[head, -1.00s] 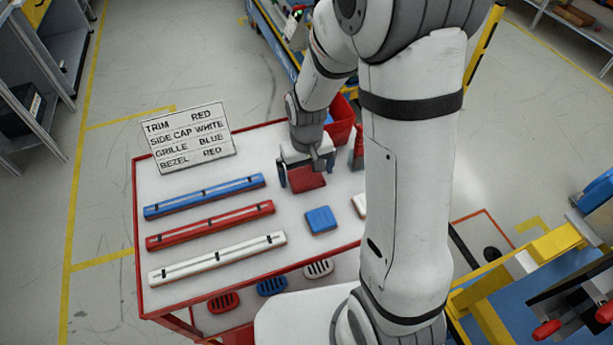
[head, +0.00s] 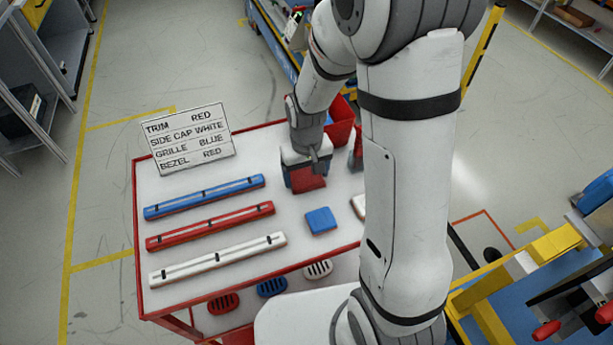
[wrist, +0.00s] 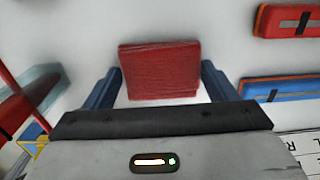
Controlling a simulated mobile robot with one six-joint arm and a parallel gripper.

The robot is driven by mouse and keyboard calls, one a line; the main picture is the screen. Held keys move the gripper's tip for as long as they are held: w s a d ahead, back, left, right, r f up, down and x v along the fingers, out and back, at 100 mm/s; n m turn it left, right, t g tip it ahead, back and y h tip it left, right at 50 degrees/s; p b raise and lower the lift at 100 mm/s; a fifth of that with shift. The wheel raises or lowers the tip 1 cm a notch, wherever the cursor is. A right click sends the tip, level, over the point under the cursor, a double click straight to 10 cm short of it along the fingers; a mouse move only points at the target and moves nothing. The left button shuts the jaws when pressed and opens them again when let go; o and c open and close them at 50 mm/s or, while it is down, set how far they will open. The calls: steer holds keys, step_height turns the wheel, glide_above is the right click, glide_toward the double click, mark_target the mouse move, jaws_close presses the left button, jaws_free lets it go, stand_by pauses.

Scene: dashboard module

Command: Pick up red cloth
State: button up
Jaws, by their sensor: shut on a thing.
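The red cloth (head: 309,182), a folded square pad, is on the white top of the red-edged cart (head: 180,186), near its back right part. It also shows in the wrist view (wrist: 160,72), between the two dark blue fingers. My gripper (head: 306,178) points down over the cloth and is shut on it, one finger at each side. I cannot tell whether the cloth is clear of the cart top.
A blue cap (head: 321,220) lies just in front, with a white piece (head: 359,205) to its right. Blue, red and white trim strips (head: 210,226) lie left. A lettered sign (head: 190,139) stands behind them. A red bin (head: 342,118) stands behind my gripper.

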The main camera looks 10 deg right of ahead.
mark_target(306, 177)
step_height(306, 177, up, 10)
steer(key=shift+b, duration=0.3)
steer(key=o, duration=0.5)
steer(key=shift+c, duration=0.2)
steer(key=c, duration=0.4)
